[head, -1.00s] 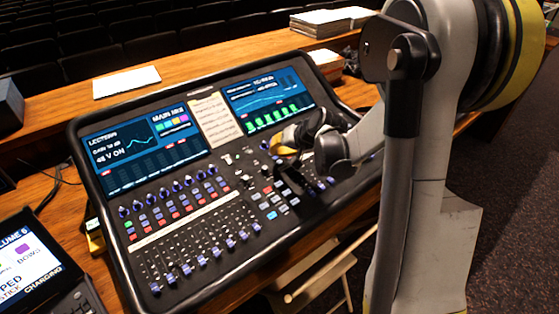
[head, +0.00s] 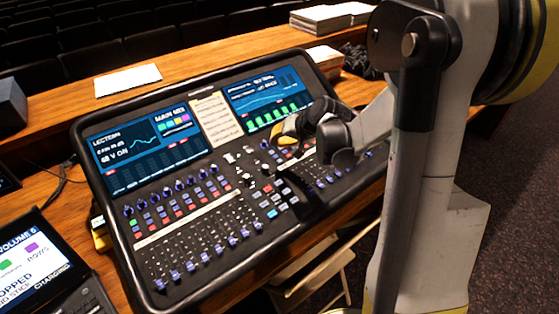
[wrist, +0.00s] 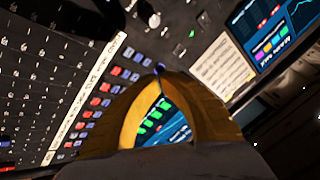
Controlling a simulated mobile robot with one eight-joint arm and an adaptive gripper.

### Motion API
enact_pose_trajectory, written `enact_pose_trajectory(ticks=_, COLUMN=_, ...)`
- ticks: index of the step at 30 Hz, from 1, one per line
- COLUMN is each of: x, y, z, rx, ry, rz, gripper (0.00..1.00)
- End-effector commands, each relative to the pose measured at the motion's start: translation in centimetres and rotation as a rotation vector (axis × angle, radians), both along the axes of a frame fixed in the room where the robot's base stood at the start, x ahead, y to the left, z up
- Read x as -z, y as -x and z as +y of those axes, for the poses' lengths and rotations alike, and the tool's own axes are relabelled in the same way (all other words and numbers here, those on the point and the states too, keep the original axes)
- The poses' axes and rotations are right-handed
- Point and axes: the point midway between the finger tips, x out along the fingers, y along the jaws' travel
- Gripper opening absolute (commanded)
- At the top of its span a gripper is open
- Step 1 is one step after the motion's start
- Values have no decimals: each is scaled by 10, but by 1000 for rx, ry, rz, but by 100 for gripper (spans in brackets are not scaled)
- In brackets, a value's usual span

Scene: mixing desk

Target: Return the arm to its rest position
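My gripper (head: 284,142) is over the right half of the mixing desk (head: 190,245), below its right screen (head: 266,98) in the head view. In the wrist view its two yellow fingers (wrist: 159,76) come together at the tips. Part of a screen with green blocks shows through the gap between the fingers, and nothing is held. The head view does not clearly show whether the fingers touch the desk. My arm reaches in from the right and hides the desk's right end.
The left screen (head: 145,150) and a paper notes strip (head: 216,120) are on the desk. A tablet-like device (head: 38,258) stands at lower left. Paper stacks (head: 330,17) and a white sheet (head: 127,80) lie on the wooden ledge behind. A folding chair (head: 318,272) is below the front edge.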

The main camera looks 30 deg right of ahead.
Motion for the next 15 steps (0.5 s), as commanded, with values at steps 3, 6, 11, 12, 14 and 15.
enact_pose_trajectory(ticks=3, x=0, y=0, z=0, rx=0, ry=0, rz=0, gripper=0)
enact_pose_trajectory(ticks=6, x=0, y=0, z=0, rx=0, ry=0, rz=0, gripper=0)
enact_pose_trajectory(ticks=11, x=0, y=0, z=0, rx=0, ry=0, rz=0, gripper=0)
enact_pose_trajectory(ticks=12, x=-1, y=1, z=1, rx=-1, ry=2, rz=1, gripper=0)
enact_pose_trajectory(ticks=14, x=-5, y=4, z=5, rx=-7, ry=9, rz=3, gripper=0)
enact_pose_trajectory(ticks=15, x=-10, y=8, z=9, rx=-13, ry=17, rz=5, gripper=0)
